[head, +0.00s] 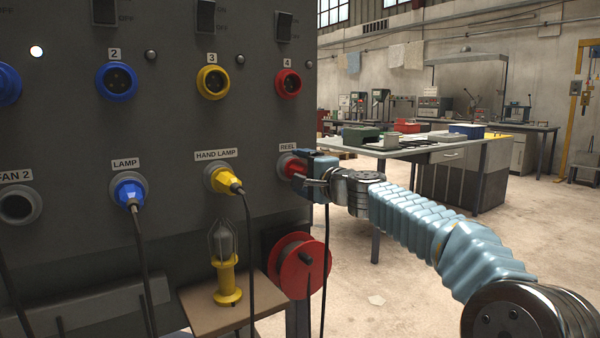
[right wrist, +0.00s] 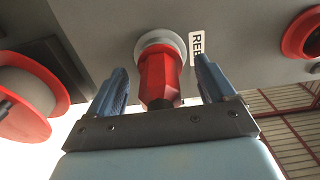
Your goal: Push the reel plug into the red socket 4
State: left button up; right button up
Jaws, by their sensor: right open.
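The red reel plug (right wrist: 158,78) sits in the grey-rimmed holder labelled REEL (right wrist: 152,38) on the panel. It also shows in the head view (head: 290,166), partly covered by my right gripper (head: 308,176). In the right wrist view my right gripper (right wrist: 163,92) is open, with one finger on each side of the plug and a visible gap on both sides. The red socket 4 (head: 288,84) is above the holder in the head view and looks empty. The socket also shows in the right wrist view (right wrist: 303,35). My left gripper is not in view.
Left of the reel plug, a yellow hand lamp plug (head: 222,180) and a blue lamp plug (head: 129,191) sit in their holders with cables hanging. Yellow socket 3 (head: 212,82) and blue socket 2 (head: 117,81) look empty. A red cable reel (head: 299,266) is below. Open floor lies right.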

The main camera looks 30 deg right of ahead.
grip_shut()
jog(key=shift+s+d+b, duration=0.15)
jog(key=shift+s+b, duration=0.15)
jog(key=shift+s, duration=1.05)
jog(key=shift+s+d+b, duration=0.1)
jog(key=shift+s+b, duration=0.15)
jog(key=shift+s, duration=1.4)
jog(key=shift+s+d, duration=0.2)
jog(key=shift+s, duration=2.3)
